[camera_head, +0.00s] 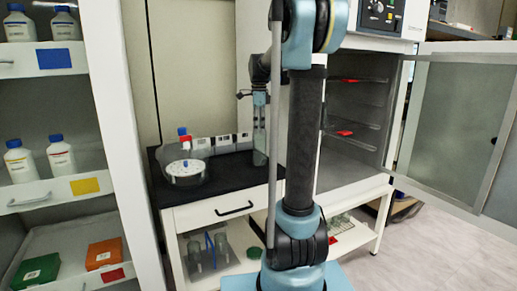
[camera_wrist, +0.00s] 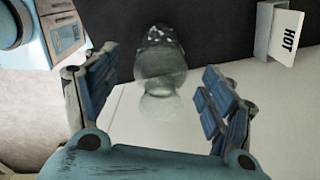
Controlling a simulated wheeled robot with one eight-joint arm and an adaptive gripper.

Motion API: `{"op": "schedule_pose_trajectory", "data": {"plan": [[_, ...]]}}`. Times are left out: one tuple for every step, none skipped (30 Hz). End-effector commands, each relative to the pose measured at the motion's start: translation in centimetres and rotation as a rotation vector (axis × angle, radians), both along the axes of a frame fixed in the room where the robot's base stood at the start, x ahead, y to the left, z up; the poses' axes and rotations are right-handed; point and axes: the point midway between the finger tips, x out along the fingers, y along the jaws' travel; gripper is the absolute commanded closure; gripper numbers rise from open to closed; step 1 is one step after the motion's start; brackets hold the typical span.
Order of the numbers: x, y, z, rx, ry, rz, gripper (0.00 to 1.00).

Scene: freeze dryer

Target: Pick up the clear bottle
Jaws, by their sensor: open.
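The clear bottle (camera_wrist: 160,60) is see-through glass and shows in the wrist view in the gap between my gripper's fingers. My gripper (camera_wrist: 160,70) is open, with one blue-padded finger on each side of the bottle and a visible gap to both. In the head view my gripper (camera_head: 259,105) points down over the black countertop, beside my upright arm. The clear bottle (camera_head: 260,147) shows faintly there, below and between the fingers. Its exact outline is hard to tell against the background.
A clear vessel with a white round plate (camera_head: 187,169) stands left on the black countertop (camera_head: 222,180). A HOT sign (camera_wrist: 286,36) shows in the wrist view. A freeze dryer with an open door (camera_head: 445,130) is at right. Shelves with white bottles (camera_head: 61,158) stand at left.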

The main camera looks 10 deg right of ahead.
Motion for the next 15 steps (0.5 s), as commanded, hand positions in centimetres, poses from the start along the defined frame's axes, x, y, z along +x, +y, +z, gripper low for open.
{"op": "schedule_pose_trajectory", "data": {"plan": [[0.1,-0.1,-0.5,0.000,0.000,0.000,0.24],[0.1,-0.1,-0.9,0.000,0.000,0.000,0.24],[0.1,-0.1,-1.4,0.000,0.000,0.000,0.24],[0.2,-0.2,-1.8,0.000,0.000,0.000,0.24],[0.2,-0.2,-2.3,0.000,0.000,0.000,0.24],[0.2,-0.3,-2.8,0.000,0.000,0.000,0.24],[0.2,-0.3,-3.2,0.000,0.000,0.000,0.24],[0.2,-0.3,-3.6,0.000,0.000,0.000,0.24],[0.2,-0.3,-4.0,0.000,0.000,0.000,0.24],[0.2,-0.3,-4.2,0.000,0.000,0.000,0.24],[0.2,-0.3,-4.5,0.000,0.000,0.000,0.24],[0.2,-0.3,-4.7,0.000,0.000,0.000,0.24],[0.2,-0.3,-4.8,0.000,0.000,0.000,0.24],[0.2,-0.3,-4.9,0.000,0.000,0.000,0.24],[0.2,-0.3,-4.9,0.000,0.000,0.000,0.24]]}}
